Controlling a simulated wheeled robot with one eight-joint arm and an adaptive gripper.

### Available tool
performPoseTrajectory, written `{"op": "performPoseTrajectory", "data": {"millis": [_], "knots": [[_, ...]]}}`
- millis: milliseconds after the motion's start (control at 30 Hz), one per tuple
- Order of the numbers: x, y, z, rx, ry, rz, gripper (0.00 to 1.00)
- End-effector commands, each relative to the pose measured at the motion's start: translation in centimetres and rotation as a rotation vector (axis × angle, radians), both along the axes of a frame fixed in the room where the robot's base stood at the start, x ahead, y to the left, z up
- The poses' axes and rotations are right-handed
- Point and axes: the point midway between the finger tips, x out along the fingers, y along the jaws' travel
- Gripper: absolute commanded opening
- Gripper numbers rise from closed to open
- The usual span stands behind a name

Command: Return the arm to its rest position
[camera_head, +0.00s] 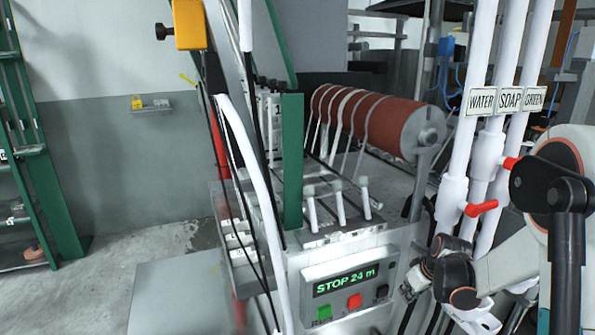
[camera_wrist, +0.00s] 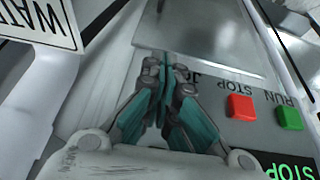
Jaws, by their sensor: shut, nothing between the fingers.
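My gripper (camera_wrist: 166,68) shows in the wrist view with its two dark, teal-sided fingers together. Nothing is held between them. They stand in front of the control panel, left of the red button (camera_wrist: 240,107) and green button (camera_wrist: 290,117), which appear upside down there. In the head view my arm comes in from the right edge, in front of the white pipes. Its end is beside the right side of the control box (camera_head: 347,255), partly blurred into the clutter. I cannot tell whether it touches the panel or the pipes.
White pipes labelled WATER (camera_head: 481,100), SOAP and GREEN stand close to my arm, with a red valve handle (camera_head: 481,208). The panel display (camera_head: 345,281) reads "STOP 24 m". A red-brown roller (camera_head: 372,120) with webbing lies behind. Open floor (camera_head: 130,260) is at left.

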Motion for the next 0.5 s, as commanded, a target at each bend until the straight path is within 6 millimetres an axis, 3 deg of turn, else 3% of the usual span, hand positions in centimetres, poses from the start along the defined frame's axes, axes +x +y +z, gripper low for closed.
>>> {"op": "performPoseTrajectory", "data": {"millis": [33, 100, 500], "knots": [[-0.4, 1.1, 2.4, -0.004, -0.009, 0.002, 0.00], [-1.0, 2.1, 4.8, -0.008, -0.020, -0.008, 0.00], [-7.3, 8.0, 16.1, -0.012, -0.083, -0.071, 0.00]]}}
